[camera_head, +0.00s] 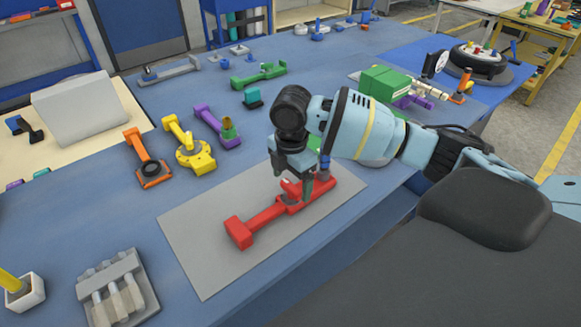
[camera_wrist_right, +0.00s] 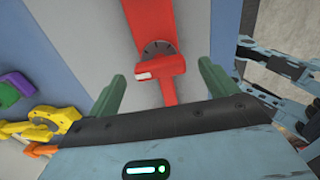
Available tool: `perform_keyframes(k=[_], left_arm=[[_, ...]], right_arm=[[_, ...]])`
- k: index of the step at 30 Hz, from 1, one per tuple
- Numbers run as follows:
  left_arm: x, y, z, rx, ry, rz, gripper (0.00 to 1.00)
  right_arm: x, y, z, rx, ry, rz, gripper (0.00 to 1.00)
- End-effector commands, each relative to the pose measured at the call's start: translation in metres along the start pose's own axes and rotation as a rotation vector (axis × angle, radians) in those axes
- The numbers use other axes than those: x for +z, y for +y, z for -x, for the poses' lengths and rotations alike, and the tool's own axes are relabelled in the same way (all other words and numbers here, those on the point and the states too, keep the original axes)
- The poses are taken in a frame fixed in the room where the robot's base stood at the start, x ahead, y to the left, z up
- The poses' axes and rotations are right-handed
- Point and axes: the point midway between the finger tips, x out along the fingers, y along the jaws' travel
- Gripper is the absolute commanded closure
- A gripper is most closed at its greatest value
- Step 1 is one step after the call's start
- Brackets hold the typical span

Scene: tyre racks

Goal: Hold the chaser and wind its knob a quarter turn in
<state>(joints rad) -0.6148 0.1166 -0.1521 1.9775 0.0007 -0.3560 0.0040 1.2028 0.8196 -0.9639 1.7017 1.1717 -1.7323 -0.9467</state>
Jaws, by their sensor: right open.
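The red chaser (camera_head: 265,217) lies on a grey mat (camera_head: 205,235) near the front of the blue table. It also shows in the right wrist view (camera_wrist_right: 165,85), with a dark grey round knob (camera_wrist_right: 157,50) on its body. My right gripper (camera_head: 294,187) is above the chaser's far right part and hides some of it in the head view. In the right wrist view its two green fingers (camera_wrist_right: 160,84) are spread on either side of the red body, with nothing visibly gripped. I cannot tell whether they touch it. My left gripper is not seen.
A grey slotted block (camera_head: 118,290) is at the front left. A green tool (camera_head: 258,75) lies behind. A green-topped device (camera_head: 383,84) stands at the right. The mat's left part is clear.

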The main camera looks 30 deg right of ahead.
Motion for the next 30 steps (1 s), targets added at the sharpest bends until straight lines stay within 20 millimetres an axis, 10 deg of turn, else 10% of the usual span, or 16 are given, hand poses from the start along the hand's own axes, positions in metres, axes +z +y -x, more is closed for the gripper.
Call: perform_keyframes(k=[18, 29, 30], left_arm=[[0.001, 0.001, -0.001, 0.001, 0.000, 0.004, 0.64], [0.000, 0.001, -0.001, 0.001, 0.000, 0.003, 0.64], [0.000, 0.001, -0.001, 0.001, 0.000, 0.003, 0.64]], right_arm=[[0.000, 0.000, -0.030, 0.002, 0.000, 0.000, 0.15], [0.000, 0.000, -0.030, 0.002, 0.000, 0.000, 0.60], [0.000, 0.000, -0.030, 0.002, 0.000, 0.000, 0.38]])
